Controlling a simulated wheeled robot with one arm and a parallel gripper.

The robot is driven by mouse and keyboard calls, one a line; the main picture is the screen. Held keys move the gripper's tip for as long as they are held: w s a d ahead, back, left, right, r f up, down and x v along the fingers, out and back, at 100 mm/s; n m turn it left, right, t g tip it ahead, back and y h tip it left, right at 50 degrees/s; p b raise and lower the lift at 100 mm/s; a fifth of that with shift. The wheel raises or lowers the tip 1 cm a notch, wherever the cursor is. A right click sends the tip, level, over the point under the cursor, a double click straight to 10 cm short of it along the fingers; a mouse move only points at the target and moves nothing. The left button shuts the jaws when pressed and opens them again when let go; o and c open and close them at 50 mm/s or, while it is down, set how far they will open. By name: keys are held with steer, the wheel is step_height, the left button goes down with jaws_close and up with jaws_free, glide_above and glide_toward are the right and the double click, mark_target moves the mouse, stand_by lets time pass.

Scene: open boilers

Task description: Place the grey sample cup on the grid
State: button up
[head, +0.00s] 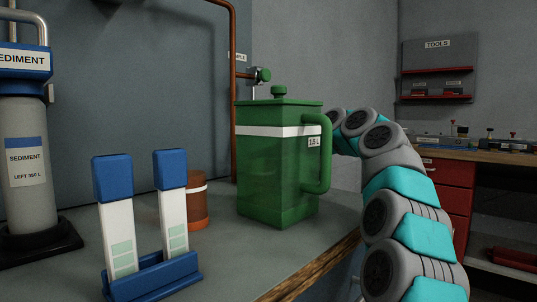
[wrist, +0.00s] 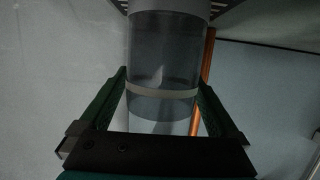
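The grey sample cup (wrist: 162,55) is see-through with a pale band and fills the middle of the wrist view. My gripper (wrist: 162,85) has one dark green finger along each side of it, and both fingertips appear to press on its walls. A dark slatted surface, which looks like the grid (wrist: 229,14), shows at the top edge of the wrist view beside the cup's upper end. I cannot tell whether cup and grid touch. In the head view my gripper, the cup and the grid are hidden behind the green jug (head: 270,180).
The jug stands on the grey counter (head: 235,255). A brown cup (head: 198,210), a blue stand with two blue-capped strips (head: 155,278) and a sediment filter (head: 25,170) stand left of it. A copper pipe (head: 233,90) runs down the wall behind.

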steer(key=shift+d+r, duration=0.1)
steer(key=shift+r, duration=0.05)
steer(key=v, duration=1.2)
steer(key=shift+s, duration=0.1)
